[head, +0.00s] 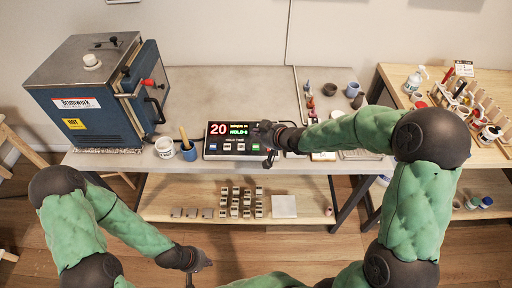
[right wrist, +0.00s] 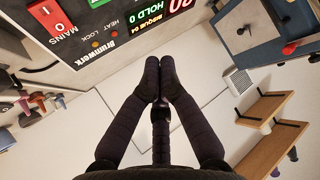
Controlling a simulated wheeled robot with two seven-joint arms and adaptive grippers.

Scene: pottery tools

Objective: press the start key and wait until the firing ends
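The kiln controller (head: 232,140) is a dark panel on the grey bench, with a red "20", a green line reading HOLD and several keys. A green key (head: 255,147) is at its right end; its lettering is too small to read. In the right wrist view the panel (right wrist: 112,22) shows "HOLD 0", a red MAINS switch (right wrist: 48,15) and a heat lock lamp. My right gripper (right wrist: 160,68) is shut and empty; in the head view it is at the panel's right end, and contact is unclear. My left gripper (head: 200,264) is low in front of the bench, too small to judge.
The blue kiln (head: 100,92), lid closed, stands on the bench's left. A white cup (head: 165,147) and a brush pot (head: 188,150) are left of the panel. Small pots and tools stand right of it. A lower shelf (head: 165,205) holds several small blocks. A side table (head: 430,80) is right.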

